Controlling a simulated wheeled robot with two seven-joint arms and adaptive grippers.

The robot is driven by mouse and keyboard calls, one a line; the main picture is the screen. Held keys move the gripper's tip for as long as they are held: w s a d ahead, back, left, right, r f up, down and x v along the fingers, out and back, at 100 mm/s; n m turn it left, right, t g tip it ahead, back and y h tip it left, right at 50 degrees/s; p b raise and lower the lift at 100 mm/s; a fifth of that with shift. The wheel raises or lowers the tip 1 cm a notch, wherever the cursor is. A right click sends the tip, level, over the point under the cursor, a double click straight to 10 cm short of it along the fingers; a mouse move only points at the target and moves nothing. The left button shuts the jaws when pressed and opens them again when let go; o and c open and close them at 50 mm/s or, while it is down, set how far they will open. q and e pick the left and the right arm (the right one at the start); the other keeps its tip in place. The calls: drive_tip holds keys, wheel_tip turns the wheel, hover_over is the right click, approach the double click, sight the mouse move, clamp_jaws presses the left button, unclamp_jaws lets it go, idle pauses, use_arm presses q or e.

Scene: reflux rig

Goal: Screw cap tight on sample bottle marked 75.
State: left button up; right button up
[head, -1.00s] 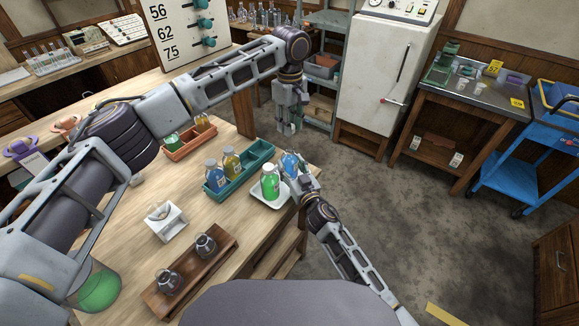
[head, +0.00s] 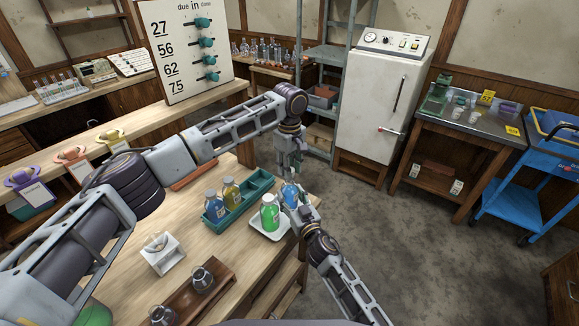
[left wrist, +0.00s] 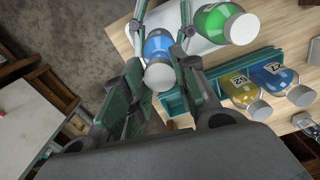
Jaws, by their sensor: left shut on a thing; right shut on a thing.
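A blue bottle (head: 290,196) is gripped by my right gripper (head: 297,205) just above the white tray's right side. The bottle also shows in the left wrist view (left wrist: 158,45). My left gripper (head: 290,176) points down right over the bottle's top. In the left wrist view a whitish cap (left wrist: 160,77) lies between my left fingertips, in line with the bottle's mouth. My left gripper is shut on the cap. I cannot tell whether the cap is seated on the neck. The number on this bottle is not readable.
A green bottle (head: 269,212) stands on the white tray (head: 263,234), close to my right gripper. A teal rack (head: 262,184) holds a blue bottle (head: 214,206) and a yellow bottle (head: 231,193). A board (head: 186,45) lists 27, 56, 62 and 75. Open floor lies right of the table.

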sight(289, 193)
use_arm(q)
drive_tip(key=shift+f, duration=0.1)
idle(0.3)
drive_tip(key=shift+f, duration=0.8)
drive_tip(key=shift+f, duration=0.55)
idle(0.7)
